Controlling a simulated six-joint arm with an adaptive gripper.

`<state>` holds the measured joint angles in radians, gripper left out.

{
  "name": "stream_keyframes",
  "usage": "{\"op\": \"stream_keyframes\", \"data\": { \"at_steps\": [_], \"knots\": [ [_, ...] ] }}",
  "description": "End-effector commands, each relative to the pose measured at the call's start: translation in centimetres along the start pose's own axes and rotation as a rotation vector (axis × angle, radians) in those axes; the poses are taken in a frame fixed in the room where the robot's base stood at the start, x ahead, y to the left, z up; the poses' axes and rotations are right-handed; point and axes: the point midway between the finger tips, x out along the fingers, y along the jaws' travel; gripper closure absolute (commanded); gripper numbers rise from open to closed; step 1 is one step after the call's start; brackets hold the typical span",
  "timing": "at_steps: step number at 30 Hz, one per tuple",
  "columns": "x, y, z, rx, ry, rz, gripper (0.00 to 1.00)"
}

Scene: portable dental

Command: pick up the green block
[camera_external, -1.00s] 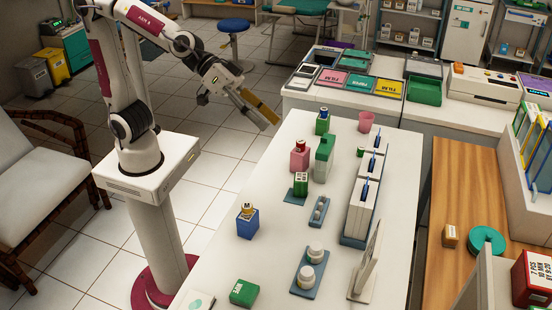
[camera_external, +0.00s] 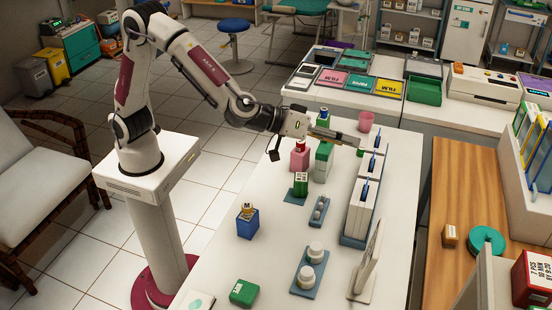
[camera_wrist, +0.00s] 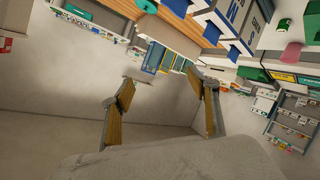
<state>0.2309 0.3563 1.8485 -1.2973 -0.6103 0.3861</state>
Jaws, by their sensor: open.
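A green block (camera_external: 243,292) with a white label lies at the near end of the white table in the external view. Another green, labelled block (camera_external: 300,184) stands on a small blue base near the table's middle. I cannot tell which of them the task means. My gripper (camera_external: 350,138) is above the far part of the table, beyond both blocks and apart from them. In the wrist view my gripper (camera_wrist: 162,100) has its two tan-padded fingers spread, with nothing between them. I cannot make out either block in the wrist view.
A green bottle (camera_external: 322,164) and a pink bottle (camera_external: 300,158) stand below my gripper. White upright holders (camera_external: 360,212) line the right side. A blue box (camera_external: 247,223) and white jars on a blue tray (camera_external: 310,290) stand nearer.

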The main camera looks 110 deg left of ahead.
Motion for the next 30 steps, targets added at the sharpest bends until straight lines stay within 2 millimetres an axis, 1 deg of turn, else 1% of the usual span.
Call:
{"op": "stream_keyframes", "data": {
  "at_steps": [1, 6, 10, 15, 19, 23, 27, 30],
  "knots": [
    [0.9, -0.8, 0.7, -0.006, 0.016, -0.037, 0.4],
    [2.9, -3.5, 2.4, -0.024, 0.077, -0.164, 0.4],
    [4.0, -6.0, 3.9, -0.029, 0.122, -0.269, 0.4],
    [4.6, -9.5, 6.3, -0.023, 0.175, -0.415, 0.4],
    [4.6, -12.2, 8.2, -0.009, 0.213, -0.532, 0.4],
    [4.0, -15.1, 10.4, 0.014, 0.248, -0.653, 0.4],
    [2.9, -18.0, 12.7, 0.046, 0.282, -0.786, 0.4],
    [1.8, -19.9, 14.3, 0.072, 0.302, -0.875, 0.4]
  ]
}}
